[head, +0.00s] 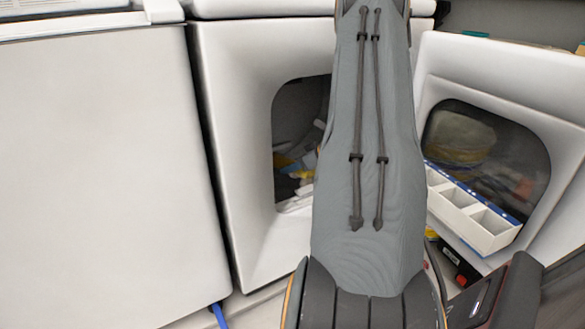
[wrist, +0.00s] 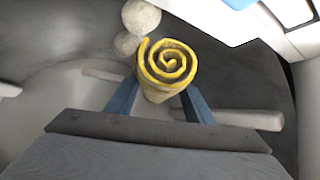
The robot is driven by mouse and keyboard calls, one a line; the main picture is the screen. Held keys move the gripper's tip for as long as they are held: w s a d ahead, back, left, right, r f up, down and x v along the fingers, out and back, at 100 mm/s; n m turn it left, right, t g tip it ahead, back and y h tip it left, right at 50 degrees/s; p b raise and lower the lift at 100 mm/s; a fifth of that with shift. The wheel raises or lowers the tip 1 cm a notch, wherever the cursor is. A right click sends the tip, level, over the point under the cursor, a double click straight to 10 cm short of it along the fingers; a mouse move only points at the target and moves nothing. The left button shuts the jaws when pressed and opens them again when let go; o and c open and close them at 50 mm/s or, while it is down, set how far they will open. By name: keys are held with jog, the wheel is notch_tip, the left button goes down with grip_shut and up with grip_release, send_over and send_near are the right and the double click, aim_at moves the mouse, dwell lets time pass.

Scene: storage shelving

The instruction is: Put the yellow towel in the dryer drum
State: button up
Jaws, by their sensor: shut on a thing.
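The yellow towel (wrist: 168,68) is rolled up, its spiral end showing in the wrist view. My gripper (wrist: 165,88) is shut on it, with a blue finger on each side of the roll. Around and behind the towel is a grey rounded interior (wrist: 55,95) with pale bars, which looks like the dryer drum. Whether the towel touches its wall I cannot tell. In the head view my arm covers the middle, and the gripper and towel are hidden. Beside the arm is a white machine (head: 240,120) with a dark opening (head: 297,115).
Two pale balls (wrist: 140,16) lie just beyond the towel. A white-and-blue object (wrist: 218,18) is at the upper right of the wrist view. A white divided box (head: 490,236) stands before another machine's dark window (head: 510,165) on the right. A plain white cabinet (head: 100,170) fills the left.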

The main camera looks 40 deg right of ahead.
jog(key=shift+f, duration=0.25)
jog(key=shift+f+p, duration=0.35)
jog(key=o, duration=1.3)
jog(key=shift+r, duration=0.1)
jog(key=shift+r+b, duration=0.25)
jog(key=shift+b, duration=0.05)
jog(key=p+v, duration=0.5)
jog(key=v, duration=0.7)
jog(key=shift+r+p, duration=0.25)
jog(key=shift+p, duration=0.1)
